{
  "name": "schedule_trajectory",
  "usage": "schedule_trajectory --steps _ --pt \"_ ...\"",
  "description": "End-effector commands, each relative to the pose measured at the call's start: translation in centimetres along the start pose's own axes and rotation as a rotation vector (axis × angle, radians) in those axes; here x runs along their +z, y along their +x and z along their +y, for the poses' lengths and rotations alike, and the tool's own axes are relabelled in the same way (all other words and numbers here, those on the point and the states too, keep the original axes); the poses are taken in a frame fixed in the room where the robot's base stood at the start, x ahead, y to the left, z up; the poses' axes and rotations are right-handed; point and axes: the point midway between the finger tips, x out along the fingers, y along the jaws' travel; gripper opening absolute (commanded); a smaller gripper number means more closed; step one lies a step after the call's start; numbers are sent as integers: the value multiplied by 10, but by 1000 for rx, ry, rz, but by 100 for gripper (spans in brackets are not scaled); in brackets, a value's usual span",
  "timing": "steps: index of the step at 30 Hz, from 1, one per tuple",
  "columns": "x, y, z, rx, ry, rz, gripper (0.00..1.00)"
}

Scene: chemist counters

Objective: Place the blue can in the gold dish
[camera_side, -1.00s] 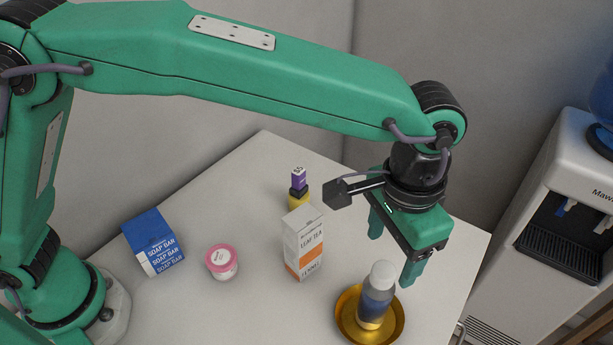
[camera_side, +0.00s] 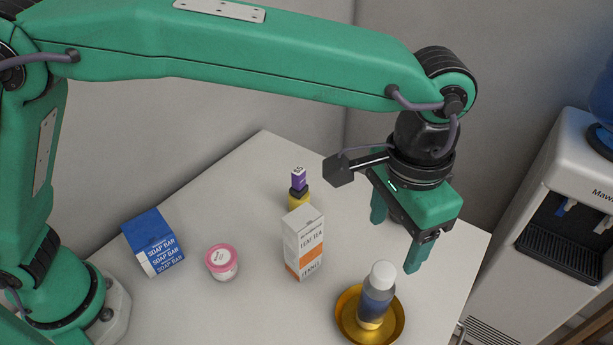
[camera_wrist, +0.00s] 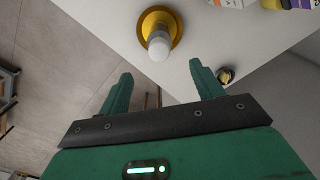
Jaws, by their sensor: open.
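The blue can (camera_side: 375,299) with a pale cap stands upright, or nearly so, inside the gold dish (camera_side: 398,325) at the table's front right. In the wrist view the can (camera_wrist: 159,44) shows mostly its pale top, with the dish's rim (camera_wrist: 177,23) around it. My gripper (camera_side: 396,247) is open and empty, above and behind the can and apart from it. In the wrist view its two fingers (camera_wrist: 160,72) are spread with nothing between them.
A small dark object (camera_wrist: 226,75) lies beside one finger in the wrist view. A water dispenser (camera_side: 560,215) stands right of the table.

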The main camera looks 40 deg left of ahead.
Motion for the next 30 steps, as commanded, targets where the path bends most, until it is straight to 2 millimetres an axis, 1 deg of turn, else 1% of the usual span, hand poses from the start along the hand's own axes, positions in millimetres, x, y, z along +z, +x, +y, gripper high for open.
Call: schedule_trajectory --steps 5,8,11,14,15,21,26,30 --pt "3 -9 -18 5 -20 16 66" --pt "8 -18 -38 11 -44 35 66" --pt "16 -29 -65 16 -74 61 66" --pt "29 -40 -96 21 -110 91 66" --pt "35 -45 -108 22 -125 105 66" --pt "72 -61 -164 21 -200 171 66" --pt "106 -68 -202 13 -258 224 66" --pt "140 -70 -229 0 -310 270 66"
